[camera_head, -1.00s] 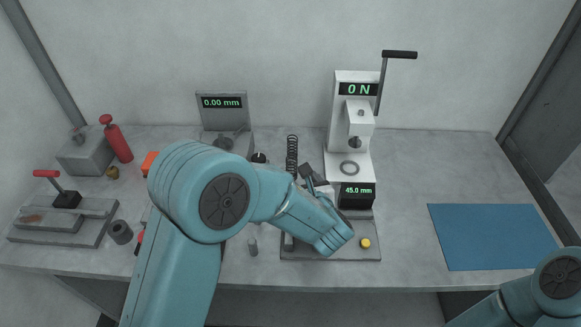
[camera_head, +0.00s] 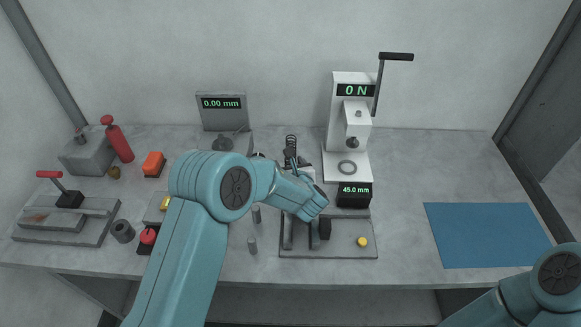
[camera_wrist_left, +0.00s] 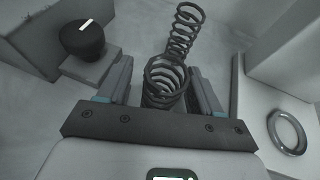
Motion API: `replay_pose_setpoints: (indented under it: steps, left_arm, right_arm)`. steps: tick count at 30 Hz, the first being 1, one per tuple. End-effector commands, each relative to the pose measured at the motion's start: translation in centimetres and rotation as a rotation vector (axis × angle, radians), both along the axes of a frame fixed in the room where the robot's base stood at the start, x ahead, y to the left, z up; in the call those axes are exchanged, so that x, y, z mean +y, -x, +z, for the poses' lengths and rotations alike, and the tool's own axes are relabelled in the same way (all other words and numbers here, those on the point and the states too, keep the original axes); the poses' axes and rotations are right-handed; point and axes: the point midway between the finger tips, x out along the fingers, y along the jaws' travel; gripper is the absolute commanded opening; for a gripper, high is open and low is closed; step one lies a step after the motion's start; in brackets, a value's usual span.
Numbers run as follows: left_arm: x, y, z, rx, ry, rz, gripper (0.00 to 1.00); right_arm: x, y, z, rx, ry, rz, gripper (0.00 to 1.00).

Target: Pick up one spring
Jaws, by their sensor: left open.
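Dark coil springs show at the back middle of the table in the head view, where a coil (camera_head: 291,142) sticks out beyond my left gripper (camera_head: 294,160). In the left wrist view, a near spring (camera_wrist_left: 165,82) is between the open fingers of my left gripper (camera_wrist_left: 160,68). I cannot tell whether the fingers touch it. A second spring (camera_wrist_left: 184,30) shows just beyond it. My gripper and wrist hide the lower part of the springs in the head view. My right gripper is out of view.
A white press (camera_head: 340,115) reading 0 N stands just right of the springs. A grey gauge (camera_head: 222,112) reading 0.00 mm stands to the left. A fixture plate (camera_head: 340,250) with a yellow knob lies in front. A blue mat (camera_head: 488,236) lies on the right.

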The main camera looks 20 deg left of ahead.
Motion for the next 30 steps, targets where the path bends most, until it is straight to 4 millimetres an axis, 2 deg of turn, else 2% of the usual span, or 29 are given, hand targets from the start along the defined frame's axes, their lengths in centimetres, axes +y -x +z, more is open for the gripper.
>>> replay_pose_setpoints:
  steps: [1,5,6,15,20,23,26,30]
  left_arm:
    - [0.0,0.0,0.0,0.000,0.000,0.000,0.58]
    - [0.0,0.0,0.0,0.000,0.000,0.000,0.16]
    - [0.0,0.0,0.0,0.000,0.000,0.000,0.10]
    - [0.0,0.0,0.2,-0.001,0.000,0.000,0.10]
    - [-0.1,0.0,1.5,-0.004,0.001,0.000,0.10]
    - [0.0,0.0,3.3,-0.006,0.003,0.000,0.10]
    - [-0.1,0.0,6.1,-0.008,0.002,0.000,0.10]
    - [-0.1,0.0,10.8,-0.010,0.003,0.001,0.10]
  right_arm:
    - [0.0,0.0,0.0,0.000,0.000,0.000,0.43]
    - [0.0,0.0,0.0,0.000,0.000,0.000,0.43]
    - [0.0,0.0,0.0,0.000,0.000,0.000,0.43]
    - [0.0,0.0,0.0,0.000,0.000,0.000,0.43]
    - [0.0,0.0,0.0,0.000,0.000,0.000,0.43]
    - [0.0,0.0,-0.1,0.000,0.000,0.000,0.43]
    - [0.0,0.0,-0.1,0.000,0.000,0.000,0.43]
    - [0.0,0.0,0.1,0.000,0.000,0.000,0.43]
